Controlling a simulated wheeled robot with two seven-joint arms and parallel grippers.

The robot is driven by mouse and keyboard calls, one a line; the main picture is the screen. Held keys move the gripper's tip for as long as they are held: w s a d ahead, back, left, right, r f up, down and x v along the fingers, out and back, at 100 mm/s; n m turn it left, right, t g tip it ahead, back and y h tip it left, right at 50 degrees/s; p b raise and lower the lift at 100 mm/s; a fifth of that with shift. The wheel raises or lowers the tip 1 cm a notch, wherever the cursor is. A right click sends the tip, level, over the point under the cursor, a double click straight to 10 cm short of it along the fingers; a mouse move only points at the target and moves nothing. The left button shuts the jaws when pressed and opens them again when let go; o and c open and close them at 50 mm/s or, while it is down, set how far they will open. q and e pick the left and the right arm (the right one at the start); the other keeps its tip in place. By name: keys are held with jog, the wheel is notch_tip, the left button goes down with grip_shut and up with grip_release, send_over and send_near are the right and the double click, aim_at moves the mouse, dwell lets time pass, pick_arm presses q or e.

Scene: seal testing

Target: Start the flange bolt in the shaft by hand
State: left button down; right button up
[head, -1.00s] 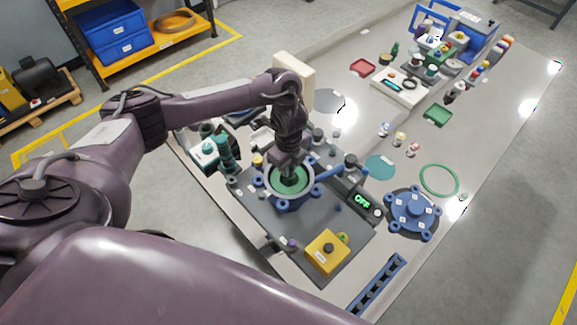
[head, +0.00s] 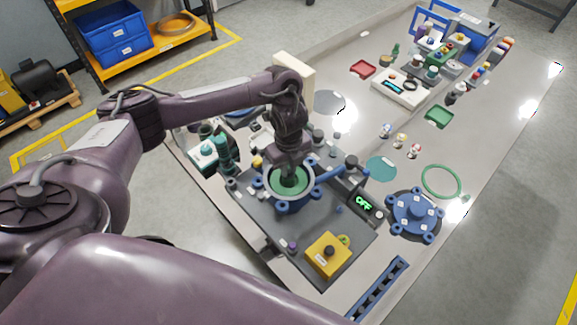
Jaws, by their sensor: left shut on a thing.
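My left gripper (head: 287,176) reaches straight down into the blue round housing (head: 293,203) on the dark test plate. Its fingertips are inside the housing's rim, over the green disc (head: 291,187) in it. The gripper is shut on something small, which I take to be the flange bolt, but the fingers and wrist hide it. The shaft is hidden beneath the gripper, so I cannot tell whether bolt and shaft touch. My right gripper is not in view.
A blue flanged cover (head: 414,212) and a green ring (head: 441,182) lie to the right. A blue rack (head: 377,291) lies at the front edge.

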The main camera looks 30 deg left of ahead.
pick_arm(q)
jog(key=shift+s+f+m+b, duration=0.35)
jog(key=shift+m+b, duration=0.3)
jog(key=shift+m, duration=0.35)
jog(key=c, duration=1.3)
grip_release()
jog(key=shift+w+r, duration=0.1)
jog(key=shift+w, duration=0.15)
jog(key=shift+r, duration=0.1)
notch_tip(320, 180, up, 8)
jog(key=p, duration=0.7)
jog(key=shift+w, duration=0.1)
jog(key=shift+r+p, duration=0.35)
jog(key=shift+r, duration=0.25)
jog(key=shift+f, duration=0.1)
